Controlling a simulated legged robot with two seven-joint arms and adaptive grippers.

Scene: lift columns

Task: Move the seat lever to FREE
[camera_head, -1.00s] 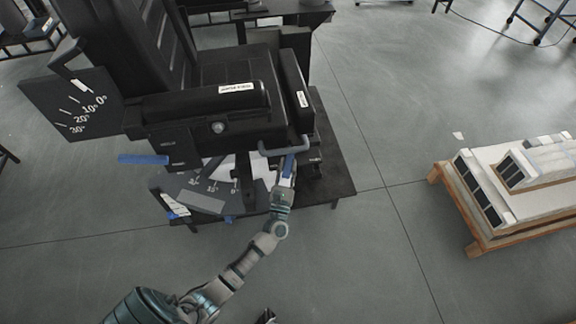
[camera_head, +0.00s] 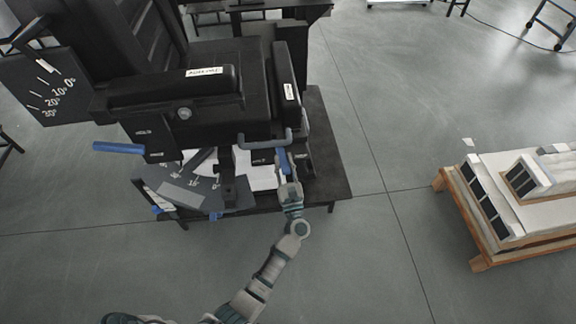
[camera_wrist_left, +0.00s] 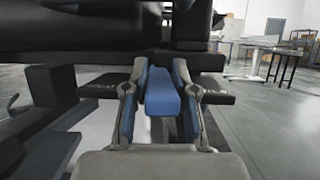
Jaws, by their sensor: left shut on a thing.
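A black seat (camera_head: 240,90) stands on a dark platform, with a grey bar handle (camera_head: 265,140) at its front right. A blue lever handle (camera_head: 284,160) sticks out just below the bar's right end. My left gripper (camera_head: 286,176) is shut on this blue handle. In the left wrist view the blue block (camera_wrist_left: 162,92) sits between the two fingers. A second blue lever (camera_head: 118,147) sticks out at the seat's left side. The small labels, including any FREE mark, are too small to read. My right gripper is not in view.
An angle scale plate (camera_head: 45,88) is at the left of the seat, and a second dial plate (camera_head: 185,190) lies below it. The dark platform (camera_head: 325,180) extends right of the gripper. A wooden pallet with a white model (camera_head: 520,200) is at the right. Floor between is clear.

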